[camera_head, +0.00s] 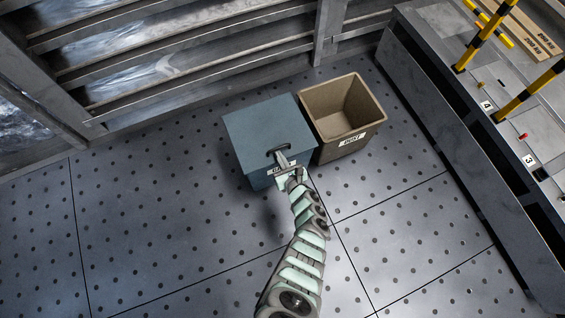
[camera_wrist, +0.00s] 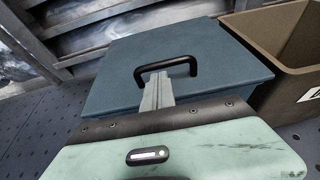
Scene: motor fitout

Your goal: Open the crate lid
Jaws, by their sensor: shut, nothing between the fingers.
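The crate is a blue-grey box (camera_head: 262,181) on the perforated floor, with a flat blue-grey lid (camera_head: 258,122) lying closed on it. The lid also fills the middle of the wrist view (camera_wrist: 120,62). A black bar handle (camera_wrist: 166,62) stands on the lid near its front edge. My gripper (camera_head: 281,158) is at the handle, coming from the front. In the wrist view its fingers (camera_wrist: 157,80) are together and their tips reach the handle's bar. Whether they touch it I cannot tell. A label on the crate's front is partly hidden by my gripper.
An open, empty-looking brown bin (camera_head: 325,128) with a label stands close against the crate's right side. A slatted rack (camera_head: 180,65) is behind. A grey bench (camera_head: 480,130) with yellow-black posts stands at the right. The floor in front and left is clear.

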